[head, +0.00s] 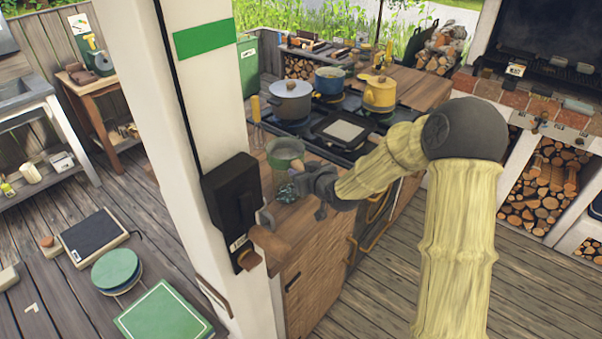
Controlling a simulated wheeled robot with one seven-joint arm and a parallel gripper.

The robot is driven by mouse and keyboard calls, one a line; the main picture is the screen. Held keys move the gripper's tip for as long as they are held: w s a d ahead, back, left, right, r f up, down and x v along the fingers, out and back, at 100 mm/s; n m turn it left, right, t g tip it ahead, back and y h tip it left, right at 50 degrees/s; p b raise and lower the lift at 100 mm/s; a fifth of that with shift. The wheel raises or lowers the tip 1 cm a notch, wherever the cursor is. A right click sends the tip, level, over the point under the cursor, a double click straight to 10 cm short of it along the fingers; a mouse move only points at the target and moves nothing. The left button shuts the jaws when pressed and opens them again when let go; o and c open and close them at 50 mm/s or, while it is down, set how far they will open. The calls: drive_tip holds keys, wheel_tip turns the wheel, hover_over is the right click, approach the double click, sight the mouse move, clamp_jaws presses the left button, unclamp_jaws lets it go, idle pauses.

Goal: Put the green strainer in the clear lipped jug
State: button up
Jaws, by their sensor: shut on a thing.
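My gripper (303,182) is shut at the left end of the counter, beside the pillar. A round green vessel-like thing (285,151), which looks like the green strainer, is just above and left of it. A short tan handle runs from it down to my jaws, so my gripper appears shut on that handle. A small teal, glassy thing (287,193) sits on the counter just below my gripper; I cannot tell whether it is the clear lipped jug. The jaws are small and partly hidden by my wrist.
A white pillar (190,120) with a black box (232,205) stands close on the left. Behind my gripper, the stove holds a grey pot (290,101), a blue pot (330,79), a yellow kettle (380,92) and a square pan (343,130). The floor at right is clear.

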drive_tip(key=shift+f, duration=0.35)
drive_tip(key=shift+f, duration=0.15)
drive_tip(key=o, duration=1)
drive_tip(key=shift+o, duration=0.2)
drive_tip(key=b+v, duration=0.1)
drive_tip(key=v, duration=1.1)
drive_tip(key=shift+b, duration=0.3)
drive_tip(key=shift+s, duration=0.1)
